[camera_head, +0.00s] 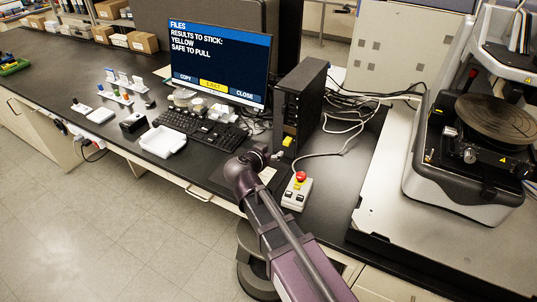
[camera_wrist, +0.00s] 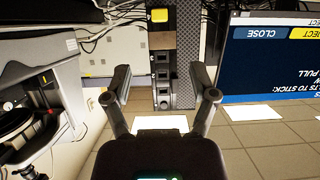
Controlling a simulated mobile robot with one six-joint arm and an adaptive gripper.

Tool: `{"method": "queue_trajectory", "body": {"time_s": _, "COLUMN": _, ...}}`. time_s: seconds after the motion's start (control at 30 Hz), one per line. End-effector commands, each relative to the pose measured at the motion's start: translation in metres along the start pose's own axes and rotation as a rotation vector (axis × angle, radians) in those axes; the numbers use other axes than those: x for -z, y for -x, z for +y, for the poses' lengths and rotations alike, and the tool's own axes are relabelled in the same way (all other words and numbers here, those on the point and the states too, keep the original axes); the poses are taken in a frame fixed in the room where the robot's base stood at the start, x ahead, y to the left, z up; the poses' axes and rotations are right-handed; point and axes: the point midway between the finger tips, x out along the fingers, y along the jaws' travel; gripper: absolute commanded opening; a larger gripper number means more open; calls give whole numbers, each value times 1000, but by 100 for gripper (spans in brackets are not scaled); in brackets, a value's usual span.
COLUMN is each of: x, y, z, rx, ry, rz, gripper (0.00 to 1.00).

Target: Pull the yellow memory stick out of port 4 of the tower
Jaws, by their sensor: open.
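The black tower (camera_head: 301,100) stands upright on the bench beside the monitor. The yellow memory stick (camera_head: 287,141) shows low on its front; it also shows in the wrist view (camera_wrist: 159,15), near the top edge. A column of dark ports (camera_wrist: 162,75) runs down the tower's front there; port numbers are too small to read. My gripper (camera_wrist: 161,85) is open and empty, its fingers on either side of the port column in the picture and apart from the stick. The monitor (camera_head: 218,62) reads "Results to stick: yellow, safe to pull".
A control box with a red button (camera_head: 298,190) sits on the bench in front of the tower. Loose cables (camera_head: 350,122) lie right of the tower. The keyboard (camera_head: 200,128) and a white tray (camera_head: 163,142) lie to the left. The profiler (camera_head: 470,150) stands at right.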

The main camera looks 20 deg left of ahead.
Motion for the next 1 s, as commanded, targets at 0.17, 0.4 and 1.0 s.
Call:
{"method": "queue_trajectory", "body": {"time_s": 0.17, "x": -2, "y": -25, "z": -1, "rx": -2, "ry": -1, "rz": 0, "gripper": 74}}
{"method": "queue_trajectory", "body": {"time_s": 0.4, "x": -2, "y": -58, "z": -2, "rx": -1, "ry": -1, "rz": -1, "gripper": 74}}
{"method": "queue_trajectory", "body": {"time_s": 1.0, "x": -1, "y": -118, "z": -1, "rx": 1, "ry": 0, "rz": 0, "gripper": 74}}
